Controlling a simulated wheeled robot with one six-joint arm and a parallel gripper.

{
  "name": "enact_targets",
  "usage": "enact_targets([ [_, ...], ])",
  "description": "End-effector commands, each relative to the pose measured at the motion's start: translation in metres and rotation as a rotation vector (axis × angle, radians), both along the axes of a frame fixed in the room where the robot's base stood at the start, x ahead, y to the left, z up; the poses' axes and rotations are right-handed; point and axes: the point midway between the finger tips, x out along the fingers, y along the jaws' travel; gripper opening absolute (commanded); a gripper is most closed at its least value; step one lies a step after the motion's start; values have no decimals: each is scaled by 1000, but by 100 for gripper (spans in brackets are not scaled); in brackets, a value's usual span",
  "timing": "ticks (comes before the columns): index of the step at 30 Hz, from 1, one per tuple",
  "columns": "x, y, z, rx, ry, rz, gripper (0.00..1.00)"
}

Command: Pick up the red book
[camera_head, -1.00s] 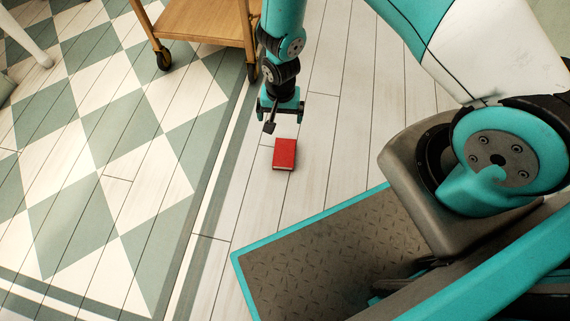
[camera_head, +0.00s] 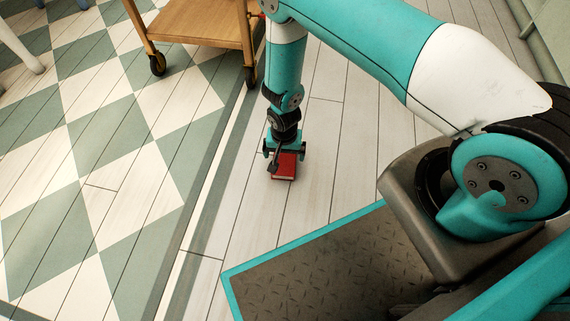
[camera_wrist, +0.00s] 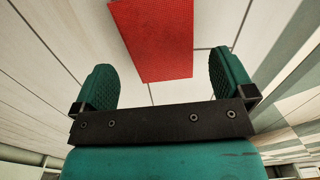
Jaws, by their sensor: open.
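The red book (camera_head: 285,169) lies flat on the pale plank floor in the head view. My gripper (camera_head: 286,158) is just above it and hides part of its far side. In the wrist view the red book (camera_wrist: 155,38) is at the top centre, partly cut off by the picture's edge. My gripper (camera_wrist: 163,82) shows two green pads set wide apart, open and empty. The book appears beyond the fingertips, in line with the gap between them. I cannot tell whether the fingers touch it.
A wooden cart (camera_head: 199,22) on black wheels stands behind my gripper to the left. A green and white checkered floor area (camera_head: 110,130) spreads to the left. The planks around the book are clear. A white furniture leg (camera_head: 22,50) stands at the far left.

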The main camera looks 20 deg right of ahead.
Motion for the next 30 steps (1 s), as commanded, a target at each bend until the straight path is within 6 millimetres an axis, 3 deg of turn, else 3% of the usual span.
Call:
enact_targets([
  [11, 0, -1, -49, 0, 1, 0, 100],
  [19, 0, -1, -49, 0, 0, 0, 100],
  [20, 0, -1, -49, 0, 0, 0, 98],
  [26, 0, -1, -49, 0, 0, 0, 52],
  [30, 0, -1, -49, 0, 0, 0, 50],
])
